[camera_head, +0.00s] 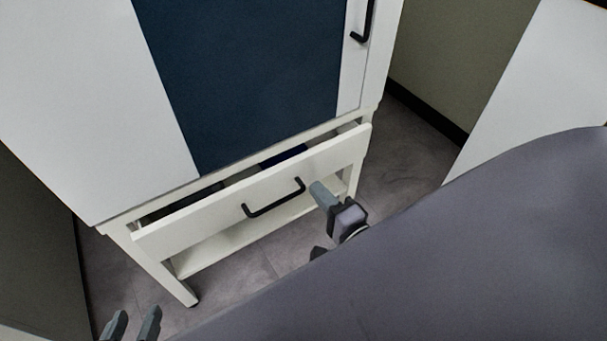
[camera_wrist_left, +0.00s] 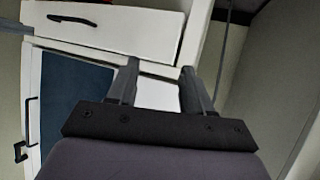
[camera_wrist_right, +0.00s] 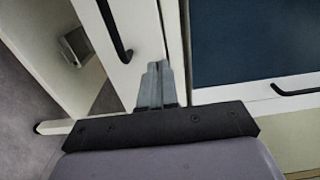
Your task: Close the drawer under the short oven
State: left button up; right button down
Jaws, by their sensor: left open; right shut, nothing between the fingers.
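The white drawer (camera_head: 225,204) under the oven is partly pulled out, with a gap showing behind its front. Its black handle (camera_head: 273,198) is on the front face. The oven above has a dark blue door panel (camera_head: 245,80). My right gripper (camera_head: 318,190) is shut and empty, close to the drawer front just right of the handle; I cannot tell whether it touches. In the right wrist view, its fingertips (camera_wrist_right: 157,66) point at the drawer front (camera_wrist_right: 148,25) beside the handle (camera_wrist_right: 115,30). My left gripper (camera_head: 132,322) is open and empty, low and apart from the drawer.
A black handle (camera_head: 363,20) hangs on the oven's right side. An open lower frame with a shelf (camera_head: 225,245) lies under the drawer. Grey walls stand at left and right. Grey floor (camera_head: 410,150) is clear right of the oven.

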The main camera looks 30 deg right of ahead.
aim_at(296, 165)
pick_arm(q)
jog(key=shift+w+d+f+h+b, duration=0.1)
jog(key=shift+w+d+h+b, duration=0.1)
jog(key=shift+d+b, duration=0.2)
jog(key=shift+w+d+h+b, duration=0.2)
jog(key=shift+d+b, duration=0.05)
jog(key=shift+d, duration=0.2)
pick_arm(e)
jog(key=w, duration=0.6)
jog(key=shift+w, duration=0.35)
jog(key=shift+w+a, duration=0.1)
jog(key=shift+w, duration=1.25)
pick_arm(q)
jog(key=shift+w+a, duration=0.35)
jog(key=shift+w, duration=0.35)
jog(key=shift+s, duration=0.15)
pick_arm(e)
jog(key=shift+s, duration=0.2)
